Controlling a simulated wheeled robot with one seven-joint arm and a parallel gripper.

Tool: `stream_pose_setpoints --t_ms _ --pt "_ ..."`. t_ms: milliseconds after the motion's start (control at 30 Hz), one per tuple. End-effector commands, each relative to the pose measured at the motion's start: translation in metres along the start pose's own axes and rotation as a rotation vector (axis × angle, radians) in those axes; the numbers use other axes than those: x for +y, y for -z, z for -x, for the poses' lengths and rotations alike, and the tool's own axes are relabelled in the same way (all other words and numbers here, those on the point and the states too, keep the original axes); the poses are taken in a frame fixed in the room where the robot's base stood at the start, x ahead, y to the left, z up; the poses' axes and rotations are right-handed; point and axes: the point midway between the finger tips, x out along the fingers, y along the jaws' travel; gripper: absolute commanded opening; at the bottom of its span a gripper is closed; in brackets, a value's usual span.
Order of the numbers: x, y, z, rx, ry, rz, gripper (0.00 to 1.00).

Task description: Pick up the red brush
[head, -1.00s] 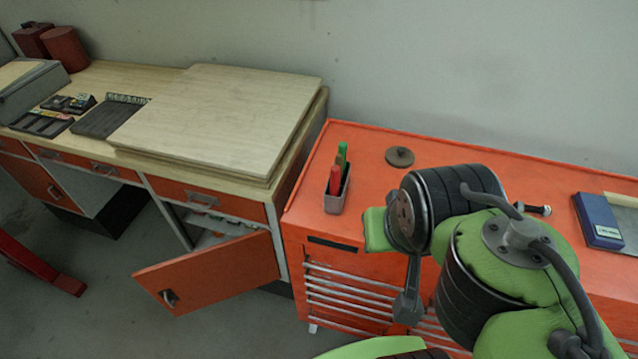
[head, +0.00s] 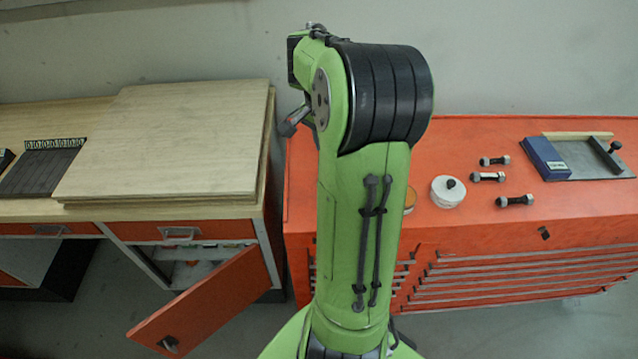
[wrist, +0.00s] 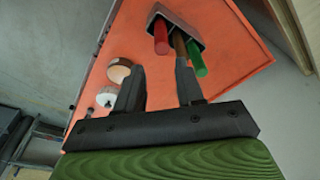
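The red brush (wrist: 161,37) shows by its red handle in the wrist view, sticking out of a grey holder (wrist: 180,14). A brown-handled tool (wrist: 180,46) and a green-handled one (wrist: 195,58) stand in the same holder, to its right. My gripper (wrist: 160,66) is open and empty, with its two fingers spread apart below the holder in the picture. The red handle's end lies just beyond the gap between the fingertips, apart from them. In the head view my raised arm hides the holder and the brush.
The orange tool cabinet (head: 470,240) carries a white round tin (head: 447,192), several bolts (head: 515,201) and a blue box (head: 545,158). Wooden boards (head: 170,140) lie on the bench at left. A cabinet door (head: 195,310) hangs open below.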

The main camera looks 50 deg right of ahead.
Motion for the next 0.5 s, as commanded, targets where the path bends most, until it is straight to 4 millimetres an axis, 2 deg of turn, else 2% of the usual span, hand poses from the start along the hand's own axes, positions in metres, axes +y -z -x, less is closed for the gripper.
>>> stream_pose_setpoints --t_ms 33,200,367,500 --pt "0.001 -0.002 -0.017 -0.006 -0.003 0.002 0.37" --pt "0.000 -0.002 -0.055 -0.005 -0.001 0.005 0.37" --pt "0.000 -0.002 -0.073 -0.003 0.000 0.006 0.37" --pt "0.002 -0.002 -0.099 -0.007 -0.001 0.006 0.37"
